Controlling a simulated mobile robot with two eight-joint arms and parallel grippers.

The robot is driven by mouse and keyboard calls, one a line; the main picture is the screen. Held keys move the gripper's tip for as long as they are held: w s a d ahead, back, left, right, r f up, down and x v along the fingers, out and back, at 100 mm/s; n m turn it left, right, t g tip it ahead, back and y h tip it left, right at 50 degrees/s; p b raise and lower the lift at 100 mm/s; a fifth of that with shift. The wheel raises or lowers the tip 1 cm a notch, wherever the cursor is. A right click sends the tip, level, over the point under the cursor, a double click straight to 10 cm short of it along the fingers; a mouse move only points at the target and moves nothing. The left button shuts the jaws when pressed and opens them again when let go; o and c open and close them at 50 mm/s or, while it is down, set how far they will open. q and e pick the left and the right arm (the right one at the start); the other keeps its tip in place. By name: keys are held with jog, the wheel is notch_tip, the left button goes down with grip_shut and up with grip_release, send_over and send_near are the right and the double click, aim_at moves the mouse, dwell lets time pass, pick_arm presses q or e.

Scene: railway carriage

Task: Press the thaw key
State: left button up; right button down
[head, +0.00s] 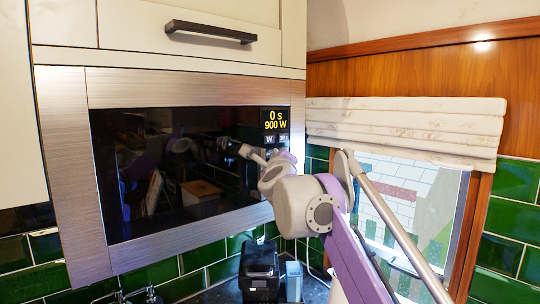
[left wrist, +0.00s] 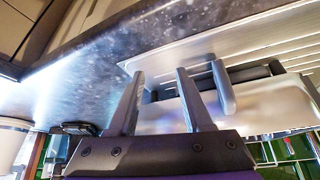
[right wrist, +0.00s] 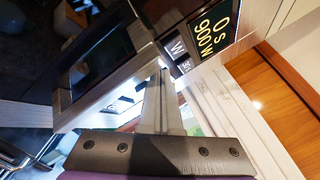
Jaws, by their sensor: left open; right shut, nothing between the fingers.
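The built-in microwave (head: 180,190) has a dark glass front and a steel frame. Its lit display (head: 275,120) reads 0 s and 900 W. Small keys sit under it, one marked W (head: 269,139); the display (right wrist: 214,32) and W key (right wrist: 178,47) also show in the right wrist view. I cannot pick out which key is thaw; the lower panel is hidden behind my right arm. My right gripper (right wrist: 160,72) is shut and empty, its tips close to the panel below the W key; contact cannot be told. My left gripper (left wrist: 155,72) is open and empty near the counter.
A window with a pale blind (head: 405,128) stands right of the microwave. A cabinet drawer with a dark handle (head: 210,32) is above. A black appliance (head: 260,268) stands on the counter below. A steel sink (left wrist: 270,105) shows near my left gripper.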

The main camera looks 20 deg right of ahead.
pick_arm(q)
jog(key=shift+r, duration=0.1)
pick_arm(e)
jog(key=shift+w+a, duration=0.1)
jog(key=shift+w, duration=0.05)
pick_arm(q)
jog(key=shift+w+r, duration=0.15)
pick_arm(e)
jog(key=shift+s+d, duration=0.3)
jog(key=shift+s, duration=0.55)
pick_arm(q)
jog(key=shift+w+r+p, duration=0.45)
jog(key=shift+r+p, duration=0.3)
jog(key=shift+r, duration=0.1)
jog(key=shift+w+r, duration=0.25)
pick_arm(e)
jog(key=s, duration=0.1)
jog(key=s+d, duration=0.1)
jog(key=s, duration=0.1)
jog(key=s+d, duration=0.1)
jog(key=s, duration=0.1)
jog(key=shift+s, duration=0.25)
pick_arm(q)
jog(key=shift+s, duration=0.1)
pick_arm(e)
jog(key=shift+s, duration=0.1)
